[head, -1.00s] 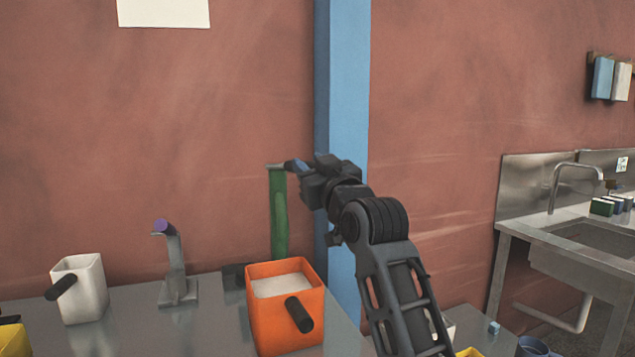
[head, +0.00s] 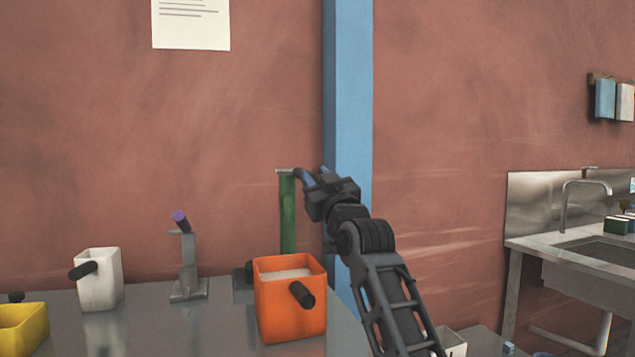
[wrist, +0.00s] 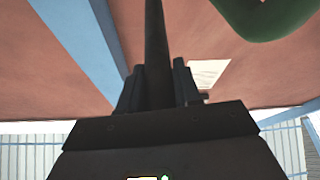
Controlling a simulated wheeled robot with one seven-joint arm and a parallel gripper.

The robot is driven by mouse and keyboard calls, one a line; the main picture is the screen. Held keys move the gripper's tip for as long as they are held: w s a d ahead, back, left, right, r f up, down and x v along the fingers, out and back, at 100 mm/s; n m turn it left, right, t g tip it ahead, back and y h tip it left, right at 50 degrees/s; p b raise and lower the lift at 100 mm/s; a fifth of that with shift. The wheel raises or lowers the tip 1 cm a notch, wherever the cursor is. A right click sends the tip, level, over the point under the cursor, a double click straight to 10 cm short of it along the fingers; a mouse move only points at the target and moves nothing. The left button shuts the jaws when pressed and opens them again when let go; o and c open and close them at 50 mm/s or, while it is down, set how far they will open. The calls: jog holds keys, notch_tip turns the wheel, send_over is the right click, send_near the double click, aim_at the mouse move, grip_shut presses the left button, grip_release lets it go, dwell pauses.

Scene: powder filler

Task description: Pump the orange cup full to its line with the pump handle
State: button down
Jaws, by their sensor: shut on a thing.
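The orange cup (head: 290,315) stands upright on the metal bench, its dark side handle toward me. White powder (head: 287,274) shows inside it, below the rim; no fill line can be made out. Behind it rises the green pump column (head: 287,215) with a grey top. My gripper (head: 311,176) is at the column's upper end, just right of it. In the wrist view a dark bar, the pump handle (wrist: 156,40), runs between the fingers, and my gripper (wrist: 158,88) is shut on it. A green pump part (wrist: 265,12) shows top right there.
A white cup (head: 100,282) and a yellow container (head: 22,328) stand at the left. A grey stand with a purple top (head: 181,221) is left of the pump. A blue post (head: 347,120) is close behind my arm. A sink (head: 590,255) is far right.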

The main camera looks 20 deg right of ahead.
jog(key=c, duration=0.8)
grip_release()
jog(key=shift+c, duration=0.2)
jog(key=v, duration=0.7)
jog(key=shift+s+f+b, duration=0.15)
jog(key=shift+s+b, duration=0.15)
jog(key=shift+s, duration=0.1)
